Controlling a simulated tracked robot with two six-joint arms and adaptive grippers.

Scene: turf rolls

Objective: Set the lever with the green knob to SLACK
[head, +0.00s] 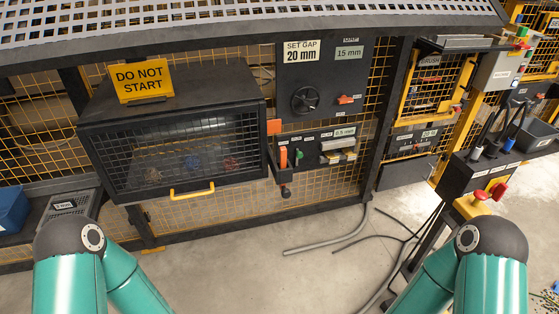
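I cannot single out the lever with the green knob for certain, and no SLACK label is readable. Another green part (522,31) sits on top of a grey box at the upper right.
A mesh-fronted box (172,182) with a yellow handle carries a DO NOT START sign (142,80). The gap panel (345,75) has a black handwheel (305,99). A red button (482,195) is near the console. Hoses (330,243) lie on the otherwise open floor between my arms.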

